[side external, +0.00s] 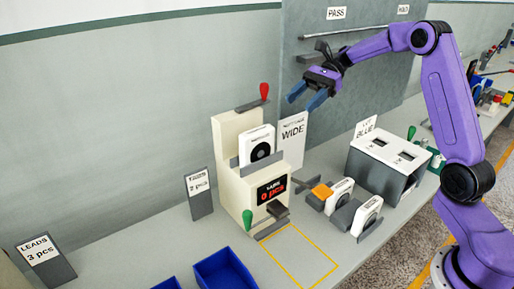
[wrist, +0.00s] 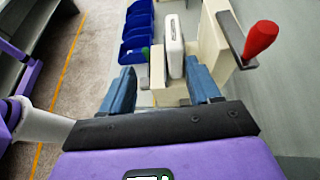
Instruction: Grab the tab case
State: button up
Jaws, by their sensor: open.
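My gripper (side external: 307,97) is open and empty, its blue fingers pointing down and left, above and to the right of the beige machine (side external: 232,135). A white case (side external: 256,143) with a black round spool stands upright in the machine, above a display with red lettering that seems to end in "0 pcs". In the wrist view that white case (wrist: 175,48) shows ahead, between the open fingers (wrist: 162,88) in the picture but apart from them. Two similar white cases, one (side external: 339,195) and another (side external: 367,216), stand on grey holders right of the machine. I cannot read which is the tab case.
A red-knobbed lever (side external: 264,92) rises beside the machine top; it also shows in the wrist view (wrist: 261,38). A "WIDE" card (side external: 292,135) stands close behind. Blue bins (side external: 224,270) sit in front. A white-topped box (side external: 388,152) stands right. The yellow-outlined area (side external: 300,257) is clear.

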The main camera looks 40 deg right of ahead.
aim_at(261, 129)
jog(key=shift+m+t+y, duration=0.3)
jog(key=shift+m, duration=0.2)
jog(key=x, duration=0.3)
jog(key=w+x, duration=0.1)
jog(key=x, duration=0.5)
jog(key=shift+w+a+f, duration=0.15)
jog(key=shift+a+f, duration=0.15)
jog(key=shift+f, duration=0.05)
jog(key=shift+w+x, duration=0.1)
jog(key=shift+x, duration=1.3)
jog(key=shift+w+x, duration=0.15)
jog(key=shift+x, duration=1.3)
grip_shut()
